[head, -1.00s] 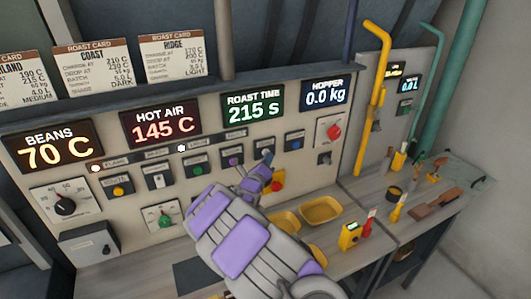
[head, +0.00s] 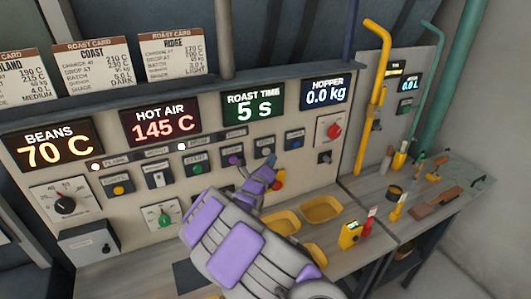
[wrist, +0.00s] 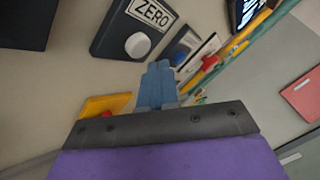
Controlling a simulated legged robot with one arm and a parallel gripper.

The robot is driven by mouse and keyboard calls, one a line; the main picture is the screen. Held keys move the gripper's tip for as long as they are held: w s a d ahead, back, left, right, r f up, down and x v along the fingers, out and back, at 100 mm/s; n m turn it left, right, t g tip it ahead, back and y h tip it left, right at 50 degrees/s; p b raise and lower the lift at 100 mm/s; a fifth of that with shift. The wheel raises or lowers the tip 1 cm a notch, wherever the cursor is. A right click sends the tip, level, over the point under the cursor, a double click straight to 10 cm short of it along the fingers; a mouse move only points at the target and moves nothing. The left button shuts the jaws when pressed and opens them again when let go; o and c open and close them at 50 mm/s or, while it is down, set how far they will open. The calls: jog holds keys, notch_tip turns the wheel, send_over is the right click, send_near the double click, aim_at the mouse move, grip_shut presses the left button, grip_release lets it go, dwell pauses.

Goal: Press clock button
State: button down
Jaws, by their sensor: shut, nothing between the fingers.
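The ROAST TIME display (head: 254,105) on the control panel reads 5 S. Below it is a dark button box (head: 265,147) with a pale round button; in the wrist view its label reads ZERO, with the white button (wrist: 138,45) below the label. No label reading CLOCK is legible. My gripper (head: 269,161) is just below and in front of this box in the head view. In the wrist view its blue fingers (wrist: 158,72) are shut together, empty, and apart from the white button in the picture.
A purple button (head: 234,160) is to the left, and another button box (head: 294,138) to the right. A red knob (head: 334,130) lies further right. A red stop button (head: 278,180) on yellow is close below my gripper. Yellow trays (head: 321,208) stand on the bench.

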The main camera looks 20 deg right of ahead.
jog(key=s+b, duration=0.1)
jog(key=s, duration=0.5)
jog(key=shift+d, duration=0.2)
dwell(0.9)
